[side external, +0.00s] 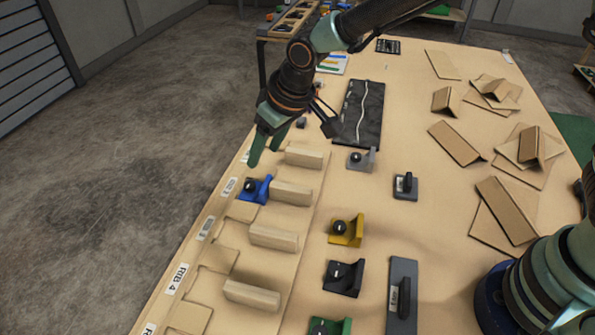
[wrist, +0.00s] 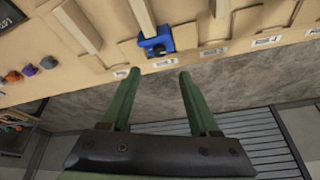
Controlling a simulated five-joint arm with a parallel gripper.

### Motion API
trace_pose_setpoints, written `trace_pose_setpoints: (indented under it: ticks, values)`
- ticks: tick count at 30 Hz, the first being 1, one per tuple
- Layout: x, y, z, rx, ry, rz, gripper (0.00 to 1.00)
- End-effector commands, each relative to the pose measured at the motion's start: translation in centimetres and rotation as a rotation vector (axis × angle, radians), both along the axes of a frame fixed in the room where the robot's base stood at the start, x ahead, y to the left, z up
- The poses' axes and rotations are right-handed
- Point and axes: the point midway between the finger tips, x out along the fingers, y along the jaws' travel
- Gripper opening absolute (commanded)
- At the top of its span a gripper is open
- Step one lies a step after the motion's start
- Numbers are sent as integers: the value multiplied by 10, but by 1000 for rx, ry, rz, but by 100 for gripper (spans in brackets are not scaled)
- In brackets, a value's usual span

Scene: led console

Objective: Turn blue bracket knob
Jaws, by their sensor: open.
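The blue bracket (side external: 262,193) sits in a slot on the left edge of the wooden table, against a wooden block. Its dark knob (side external: 250,185) shows on its left side. In the wrist view the blue bracket (wrist: 157,43) lies beyond the fingertips, near the table edge, with its dark knob (wrist: 158,50) small and hard to make out. My gripper (side external: 264,150) is open and empty, above and behind the bracket in the side view. In the wrist view the two green fingers (wrist: 158,72) stand wide apart, with nothing between them.
Several wooden blocks (side external: 274,236) stand in a row along the fixture. Grey, yellow (side external: 346,231), black (side external: 344,278) and green (side external: 330,326) brackets stand to the right. Bent cardboard pieces (side external: 505,208) lie on the far right. Open floor lies beyond the left edge.

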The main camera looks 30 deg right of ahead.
Motion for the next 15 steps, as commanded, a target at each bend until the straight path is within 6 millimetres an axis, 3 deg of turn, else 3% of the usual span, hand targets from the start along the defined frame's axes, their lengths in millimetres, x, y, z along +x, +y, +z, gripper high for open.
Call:
trace_pose_setpoints:
  ticks: [12, 14, 15]
  values:
    - [-3, -2, 7, 0, 0, 0, 62]
    - [-3, -1, 7, -1, -1, 3, 44]
    - [-2, -1, 7, -5, -1, 12, 44]
